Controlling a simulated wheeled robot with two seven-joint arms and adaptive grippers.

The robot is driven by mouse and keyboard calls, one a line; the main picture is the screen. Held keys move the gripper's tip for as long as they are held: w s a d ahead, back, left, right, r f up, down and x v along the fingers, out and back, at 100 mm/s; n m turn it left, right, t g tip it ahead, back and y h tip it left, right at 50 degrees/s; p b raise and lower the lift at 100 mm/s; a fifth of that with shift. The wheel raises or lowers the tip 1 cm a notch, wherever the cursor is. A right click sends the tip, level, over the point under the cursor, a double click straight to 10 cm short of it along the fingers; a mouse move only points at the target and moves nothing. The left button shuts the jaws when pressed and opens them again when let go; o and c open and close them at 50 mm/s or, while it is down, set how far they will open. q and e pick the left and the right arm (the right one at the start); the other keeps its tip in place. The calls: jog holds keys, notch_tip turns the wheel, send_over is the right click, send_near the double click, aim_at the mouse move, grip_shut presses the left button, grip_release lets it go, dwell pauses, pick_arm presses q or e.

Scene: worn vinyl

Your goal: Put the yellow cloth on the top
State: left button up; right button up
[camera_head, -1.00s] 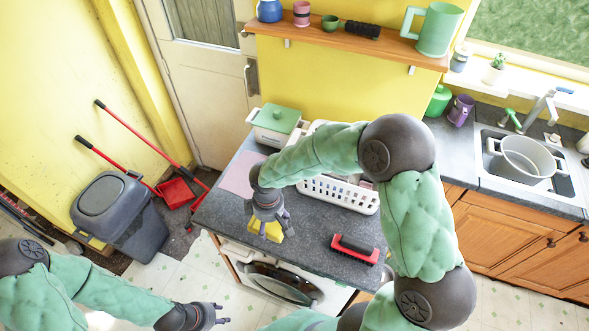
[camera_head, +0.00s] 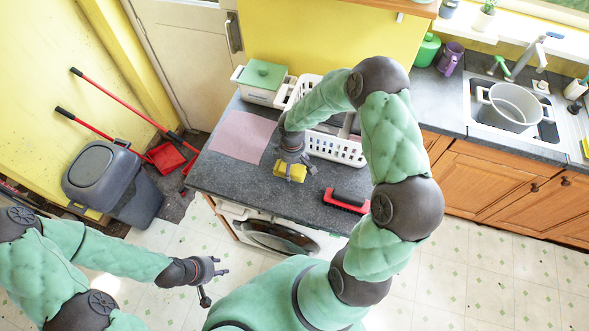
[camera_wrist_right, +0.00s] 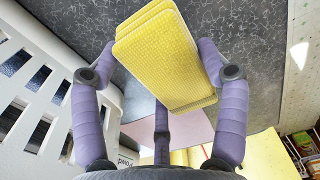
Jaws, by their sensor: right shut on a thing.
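The yellow cloth (camera_head: 289,173) is a folded, thick pad under my right gripper (camera_head: 291,160), near the front edge of the dark grey worktop (camera_head: 232,182). In the right wrist view the cloth (camera_wrist_right: 165,55) lies between the purple fingers of my right gripper (camera_wrist_right: 160,80), which is shut on it. I cannot tell whether the cloth touches the worktop. My left gripper (camera_head: 213,282) is open and empty, low over the floor at left, away from the worktop.
A pink mat (camera_head: 242,137) lies on the worktop left of the cloth. A red and black brush (camera_head: 347,201) lies to the right. A white basket (camera_head: 340,150) and a green-lidded container (camera_head: 262,84) stand behind. A washing machine (camera_head: 235,212) is below. A grey bin (camera_head: 108,182) stands at left.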

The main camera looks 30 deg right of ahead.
aim_at(295, 170)
jog(key=shift+d+f, duration=0.3)
jog(key=shift+f, duration=0.1)
jog(key=shift+d+f, duration=0.15)
jog(key=shift+f, duration=1.55)
jog(key=o, duration=1)
jog(key=shift+f, duration=0.1)
notch_tip(295, 170, up, 12)
jog(key=shift+r, duration=0.15)
